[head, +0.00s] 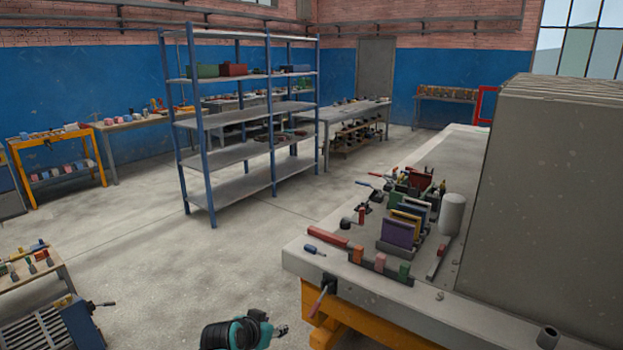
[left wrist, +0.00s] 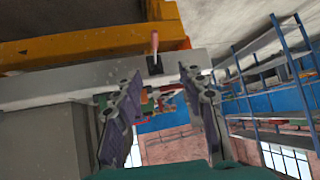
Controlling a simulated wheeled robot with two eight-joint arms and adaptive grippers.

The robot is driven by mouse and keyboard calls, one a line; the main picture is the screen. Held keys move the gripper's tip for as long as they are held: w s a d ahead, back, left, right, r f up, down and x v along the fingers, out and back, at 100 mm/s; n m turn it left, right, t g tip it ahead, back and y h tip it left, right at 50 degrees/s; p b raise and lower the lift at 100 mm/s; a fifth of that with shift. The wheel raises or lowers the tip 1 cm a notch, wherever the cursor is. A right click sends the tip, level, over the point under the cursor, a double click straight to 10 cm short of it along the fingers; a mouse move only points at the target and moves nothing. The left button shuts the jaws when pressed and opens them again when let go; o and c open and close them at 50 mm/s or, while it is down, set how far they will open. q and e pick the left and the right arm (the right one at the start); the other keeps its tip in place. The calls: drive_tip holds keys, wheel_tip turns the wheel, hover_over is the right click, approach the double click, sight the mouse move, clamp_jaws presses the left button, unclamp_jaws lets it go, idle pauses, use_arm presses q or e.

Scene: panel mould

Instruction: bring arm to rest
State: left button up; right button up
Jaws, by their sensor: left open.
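My left gripper (head: 281,330) shows at the bottom middle of the head view, with the dark and teal end of my left arm behind it. It is over the floor, in front of and to the left of the workbench (head: 465,162), apart from it. In the left wrist view, which looks upside down, the two fingers (left wrist: 160,98) stand well apart with purple-grey inner pads. I see nothing held between them. The bench's edge and its orange frame (left wrist: 90,47) show beyond the fingers. My right gripper is in neither view.
The bench holds upright coloured panels (head: 398,232), a white cylinder (head: 452,214) and small tools. A clamp-like handle (head: 324,290) sticks out at its front edge. A large grey block (head: 560,200) stands at right. A blue-framed shelf (head: 240,185) stands behind open floor (head: 150,255).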

use_arm(q)
drive_tip(key=s+a+n+g+y, duration=0.1)
drive_tip(key=s+a, duration=0.3)
drive_tip(key=s, duration=0.8)
drive_tip(key=s+a+n+g+y, duration=0.1)
drive_tip(key=s+a+n+y, duration=0.1)
drive_tip(key=s, duration=1.1)
drive_tip(key=shift+a+r+n, duration=0.3)
drive_tip(key=shift+a+n, duration=0.3)
drive_tip(key=shift+a, duration=0.35)
